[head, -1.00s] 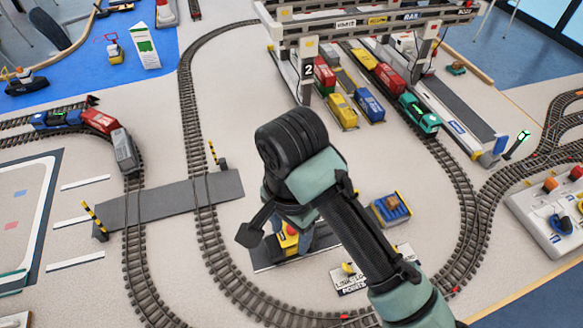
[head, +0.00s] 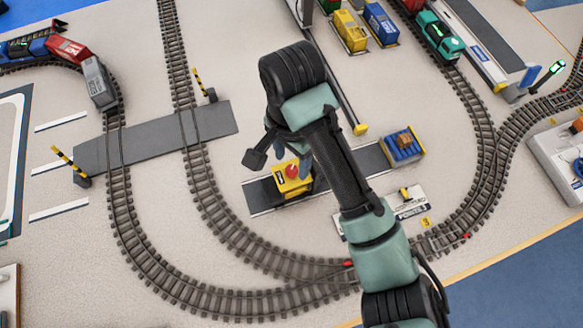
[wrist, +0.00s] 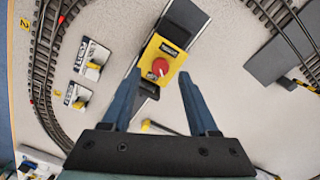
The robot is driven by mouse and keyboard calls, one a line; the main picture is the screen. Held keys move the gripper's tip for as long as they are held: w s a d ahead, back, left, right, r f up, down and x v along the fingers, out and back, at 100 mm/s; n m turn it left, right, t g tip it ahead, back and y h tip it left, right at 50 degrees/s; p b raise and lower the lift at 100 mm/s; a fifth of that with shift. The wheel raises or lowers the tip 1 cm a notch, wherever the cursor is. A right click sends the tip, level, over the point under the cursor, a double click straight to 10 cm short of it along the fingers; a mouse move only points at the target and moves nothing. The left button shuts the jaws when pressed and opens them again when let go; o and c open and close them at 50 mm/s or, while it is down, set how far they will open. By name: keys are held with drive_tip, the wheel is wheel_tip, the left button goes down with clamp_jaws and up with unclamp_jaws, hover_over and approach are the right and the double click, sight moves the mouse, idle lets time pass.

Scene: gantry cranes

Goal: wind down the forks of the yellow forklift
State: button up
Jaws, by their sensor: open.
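The yellow forklift (head: 290,184) stands on a dark grey strip, partly hidden by my arm in the head view. It also shows in the wrist view (wrist: 170,49), with a round red knob (wrist: 160,67) on top. My gripper (wrist: 159,74) is open and empty above the forklift. Its two blue fingers point towards it, with the knob between the fingertips in the picture; I cannot tell the height gap. In the head view the fingers are mostly behind my wrist. The forks cannot be made out clearly.
A blue and yellow carrier with a brown load (head: 403,147) stands at the strip's right end. Small lever plates (wrist: 90,62) lie beside the curved track (wrist: 45,70). A grey crossing (head: 155,137) lies left, with striped barrier posts. A yellow-ended dark beam (head: 360,129) reaches close behind my arm.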

sight(292, 169)
drive_tip(key=shift+f+b, duration=0.55)
drive_tip(key=shift+f, duration=0.95)
drive_tip(key=shift+c, duration=0.2)
clamp_jaws()
